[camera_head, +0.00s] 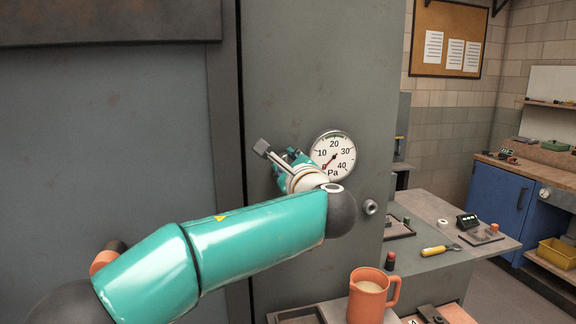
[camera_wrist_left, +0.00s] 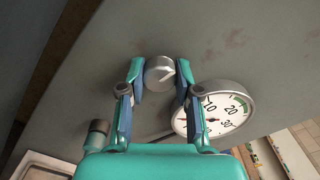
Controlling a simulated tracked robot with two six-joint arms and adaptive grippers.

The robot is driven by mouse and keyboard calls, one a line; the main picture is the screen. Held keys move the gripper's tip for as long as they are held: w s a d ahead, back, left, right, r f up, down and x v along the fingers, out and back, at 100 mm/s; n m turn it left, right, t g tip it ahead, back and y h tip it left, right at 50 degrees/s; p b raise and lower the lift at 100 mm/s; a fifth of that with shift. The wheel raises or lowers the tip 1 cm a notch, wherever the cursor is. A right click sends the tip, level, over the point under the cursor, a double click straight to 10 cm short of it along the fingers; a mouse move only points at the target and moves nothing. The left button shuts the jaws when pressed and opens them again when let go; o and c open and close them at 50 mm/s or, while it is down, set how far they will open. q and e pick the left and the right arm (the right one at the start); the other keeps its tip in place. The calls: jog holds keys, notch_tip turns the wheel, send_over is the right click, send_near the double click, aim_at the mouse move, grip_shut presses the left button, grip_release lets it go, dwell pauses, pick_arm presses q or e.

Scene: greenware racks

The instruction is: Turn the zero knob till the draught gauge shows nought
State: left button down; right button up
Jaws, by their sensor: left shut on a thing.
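The draught gauge (camera_head: 340,146) is a round white dial on the grey cabinet wall, marked 10 to 40 and Pa. Its red needle points to the lower left, below the 10, around the nought end; the exact reading is hard to tell. It also shows in the left wrist view (camera_wrist_left: 222,100), partly behind a finger. The zero knob (camera_wrist_left: 159,70) is a grey round knob with a pale line, left of the gauge there. My left gripper (camera_wrist_left: 158,80) is shut on it, a finger at each side. My right gripper is out of view.
An orange mug (camera_head: 372,295) stands at the lower right. A yellow-handled tool (camera_head: 436,250) and a dark device (camera_head: 467,222) lie on the grey bench. A round fitting (camera_head: 370,207) sticks out of the cabinet below the gauge. A blue cupboard (camera_head: 497,196) stands farther back.

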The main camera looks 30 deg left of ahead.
pick_arm(q)
jog(key=c, duration=0.8)
grip_release()
jog(key=v, duration=1.2)
